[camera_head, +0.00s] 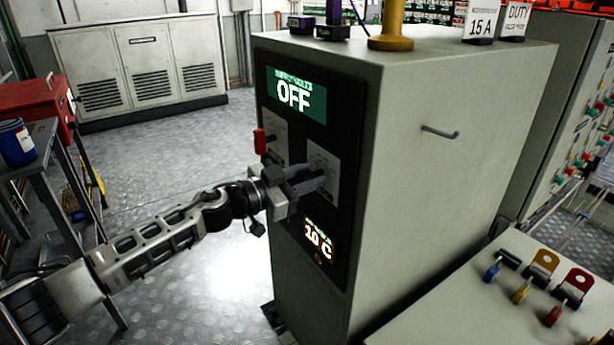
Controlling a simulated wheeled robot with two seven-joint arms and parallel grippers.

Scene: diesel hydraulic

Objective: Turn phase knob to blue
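A grey control cabinet (440,160) stands in the middle, with a black panel on its left-hand face. The panel has a green display (297,95) reading "OFF" and a lower display (318,240) reading about "10 C". My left gripper (318,180) is at the right-hand light knob plate (326,160), its fingers pointing at the plate. The phase knob cannot be made out; the fingers cover the middle of this plate. Whether they are closed on a knob cannot be told. A second plate (274,135) with a red handle (260,141) sits to the left. My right gripper is not in view.
A bench (490,315) with blue, yellow and red padlocks and tags stands at lower right. A small handle (440,132) sticks out of the cabinet's side. The floor between is clear.

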